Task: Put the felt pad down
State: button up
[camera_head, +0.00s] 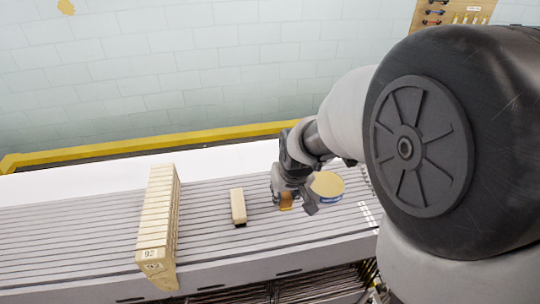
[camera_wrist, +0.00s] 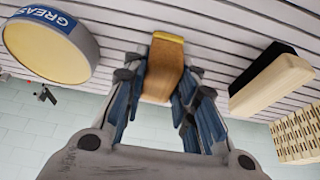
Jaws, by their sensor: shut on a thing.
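My gripper (camera_head: 294,203) is over the grey slatted surface, to the left of the grease tin. In the wrist view its two blue-lined fingers (camera_wrist: 164,82) are shut on the felt pad (camera_wrist: 163,64), a brown-orange block with a yellow far edge. The pad also shows in the head view (camera_head: 286,202), partly hidden by the fingers. It is close to the slats (camera_head: 255,225); I cannot tell whether it touches them.
A round tin (camera_head: 327,186) labelled GREASE (camera_wrist: 42,48) stands close beside my gripper. A pale block with a dark side (camera_head: 238,206) lies to the left. Farther left is a numbered row of cream blocks (camera_head: 158,220). Bare slats lie between these things.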

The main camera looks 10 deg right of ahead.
jog(key=shift+f, duration=0.2)
jog(key=shift+f, duration=0.15)
jog(key=o, duration=0.9)
jog(key=shift+o, duration=0.2)
